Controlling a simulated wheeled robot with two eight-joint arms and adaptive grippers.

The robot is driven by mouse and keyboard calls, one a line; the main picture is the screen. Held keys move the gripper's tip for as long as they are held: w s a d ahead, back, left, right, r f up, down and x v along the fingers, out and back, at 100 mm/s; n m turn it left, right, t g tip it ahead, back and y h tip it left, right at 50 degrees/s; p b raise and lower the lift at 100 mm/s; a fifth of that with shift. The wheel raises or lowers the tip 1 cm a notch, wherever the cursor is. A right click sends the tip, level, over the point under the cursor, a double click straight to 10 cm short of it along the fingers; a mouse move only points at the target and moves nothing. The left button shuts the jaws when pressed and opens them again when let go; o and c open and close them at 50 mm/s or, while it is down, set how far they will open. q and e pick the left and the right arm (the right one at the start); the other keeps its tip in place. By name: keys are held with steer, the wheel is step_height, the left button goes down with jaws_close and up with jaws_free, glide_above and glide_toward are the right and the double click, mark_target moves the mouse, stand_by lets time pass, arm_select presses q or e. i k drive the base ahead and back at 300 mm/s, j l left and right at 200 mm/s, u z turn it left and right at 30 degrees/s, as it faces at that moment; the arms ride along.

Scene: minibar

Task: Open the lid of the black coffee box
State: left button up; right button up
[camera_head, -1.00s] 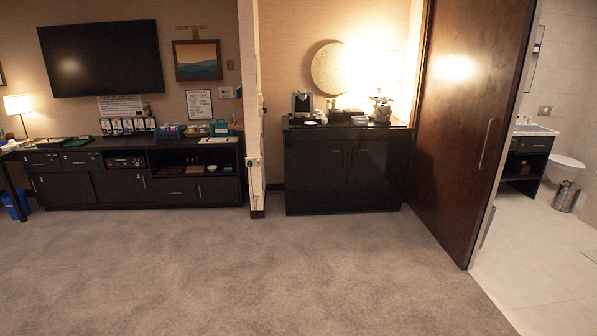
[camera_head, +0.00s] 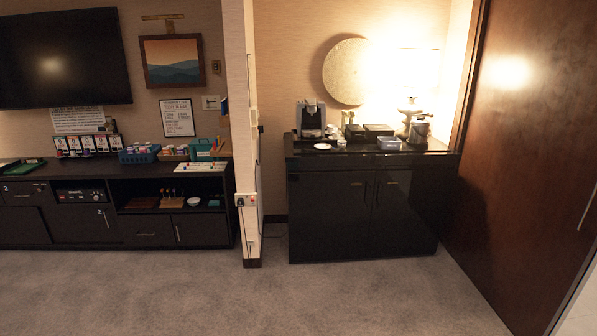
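A low black box (camera_head: 379,130) sits on top of the dark minibar cabinet (camera_head: 345,215), right of the coffee machine (camera_head: 310,118) and left of the lamp. It looks like the coffee box, but it is too small to tell how its lid stands. Neither of my grippers is in view.
A lamp (camera_head: 408,85), a dark kettle-like item (camera_head: 420,130) and a small white dish (camera_head: 322,146) share the cabinet top. A wall end (camera_head: 243,130) stands left of the cabinet and a brown door (camera_head: 520,150) right of it. The carpet (camera_head: 330,290) in front is clear.

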mark_target(353, 129)
steer(key=i+z, duration=0.15)
steer(key=i, duration=0.45)
steer(key=i+z, duration=0.2)
steer(key=i, duration=0.45)
steer(key=i+z, duration=0.15)
steer(key=i, duration=0.45)
steer(key=i+j+z, duration=0.15)
steer(key=i, duration=0.5)
steer(key=i+z, duration=0.1)
steer(key=i, duration=0.4)
steer(key=i+z, duration=0.15)
steer(key=i, duration=0.3)
steer(key=i+j+z, duration=0.1)
steer(key=i, duration=0.4)
steer(key=i+j+z, duration=0.15)
steer(key=i, duration=0.3)
steer(key=j, duration=0.1)
